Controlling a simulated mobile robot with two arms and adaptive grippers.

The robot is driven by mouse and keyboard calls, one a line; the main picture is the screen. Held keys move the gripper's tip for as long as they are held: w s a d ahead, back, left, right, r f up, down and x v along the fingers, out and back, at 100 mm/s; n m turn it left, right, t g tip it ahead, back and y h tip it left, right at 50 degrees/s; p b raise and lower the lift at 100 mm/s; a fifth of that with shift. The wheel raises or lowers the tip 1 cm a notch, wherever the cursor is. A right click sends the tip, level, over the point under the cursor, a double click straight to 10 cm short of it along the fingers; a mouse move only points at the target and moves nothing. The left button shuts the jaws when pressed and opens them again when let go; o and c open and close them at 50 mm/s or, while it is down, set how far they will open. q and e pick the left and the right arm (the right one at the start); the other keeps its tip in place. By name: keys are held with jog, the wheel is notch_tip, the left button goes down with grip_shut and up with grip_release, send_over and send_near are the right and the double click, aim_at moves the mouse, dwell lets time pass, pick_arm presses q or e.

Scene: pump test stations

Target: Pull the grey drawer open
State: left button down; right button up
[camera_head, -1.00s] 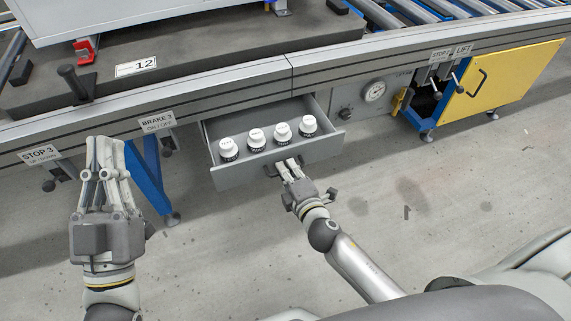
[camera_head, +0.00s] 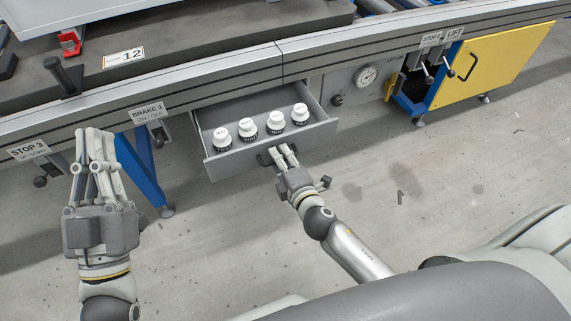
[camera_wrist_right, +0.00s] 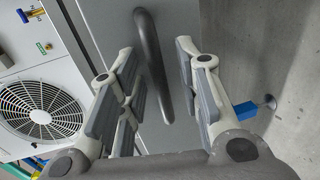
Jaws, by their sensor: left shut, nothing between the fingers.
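My right gripper (camera_head: 284,153) is at the handle. In the right wrist view its fingers (camera_wrist_right: 160,62) are apart, one on each side of the handle, with gaps visible. My left gripper (camera_head: 95,135) is shut and empty, raised at the left, away from the drawer.
A blue leg (camera_head: 140,170) stands left of the drawer. A gauge (camera_head: 366,76) and an open yellow door (camera_head: 490,65) are to its right. Levers labelled STOP 3 (camera_head: 28,150) and BRAKE 3 (camera_head: 146,113) line the frame. The floor in front of the drawer is clear.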

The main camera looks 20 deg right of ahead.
jog(key=v, duration=1.2)
dwell(0.3)
